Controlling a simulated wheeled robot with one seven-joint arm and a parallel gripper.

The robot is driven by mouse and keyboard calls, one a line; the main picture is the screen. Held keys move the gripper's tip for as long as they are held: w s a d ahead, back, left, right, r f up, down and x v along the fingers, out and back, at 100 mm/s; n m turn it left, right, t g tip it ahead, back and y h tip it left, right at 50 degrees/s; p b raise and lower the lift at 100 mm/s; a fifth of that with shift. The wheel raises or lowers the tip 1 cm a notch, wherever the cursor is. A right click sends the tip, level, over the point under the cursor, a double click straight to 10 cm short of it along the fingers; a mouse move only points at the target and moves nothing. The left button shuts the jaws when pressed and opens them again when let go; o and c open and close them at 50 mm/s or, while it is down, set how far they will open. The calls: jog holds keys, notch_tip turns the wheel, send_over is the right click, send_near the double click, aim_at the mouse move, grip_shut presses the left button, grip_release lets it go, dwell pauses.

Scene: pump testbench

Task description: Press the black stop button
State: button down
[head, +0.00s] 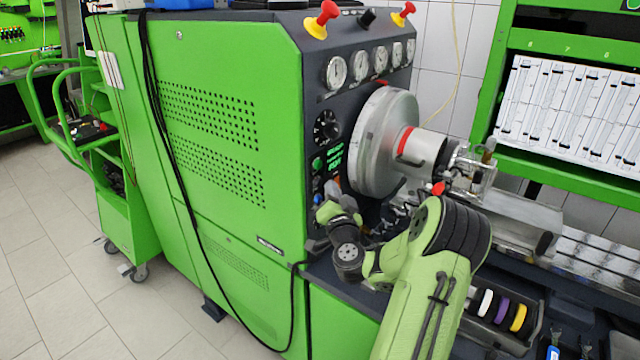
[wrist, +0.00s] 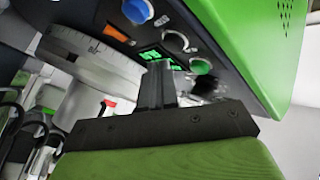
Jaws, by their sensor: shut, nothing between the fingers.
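The black stop button (wrist: 176,41) shows in the wrist view as a dark round button in a pale ring. It sits on the dark control panel between a green button (wrist: 200,66) and a blue button (wrist: 138,11). In the head view the black button (head: 317,183) is small, below the green button (head: 318,164) and above the blue one (head: 317,200). My gripper (wrist: 157,66) is shut and empty, its fingertips pointing at the panel just below the black button in the wrist view. I cannot tell the remaining gap. In the head view my gripper (head: 332,187) is close to the panel.
A large silver disc (head: 378,145) stands right of the buttons and close to my gripper. A black dial (head: 327,128) is above them, with pressure gauges higher up. Red emergency knobs (head: 321,18) top the green cabinet (head: 225,140). A rail bench lies at right.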

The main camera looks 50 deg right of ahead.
jog(key=shift+w, duration=0.45)
jog(key=shift+w+a+p, duration=0.1)
jog(key=shift+w+p, duration=0.3)
jog(key=shift+w, duration=0.1)
dwell(0.5)
jog(key=shift+s+b, duration=0.8)
jog(key=shift+s, duration=0.1)
jog(key=s+b, duration=0.2)
jog(key=s, duration=0.1)
jog(key=s+b, duration=0.1)
jog(key=s, duration=0.1)
jog(key=shift+d+b, duration=0.3)
jog(key=shift+b, duration=0.1)
dwell(0.5)
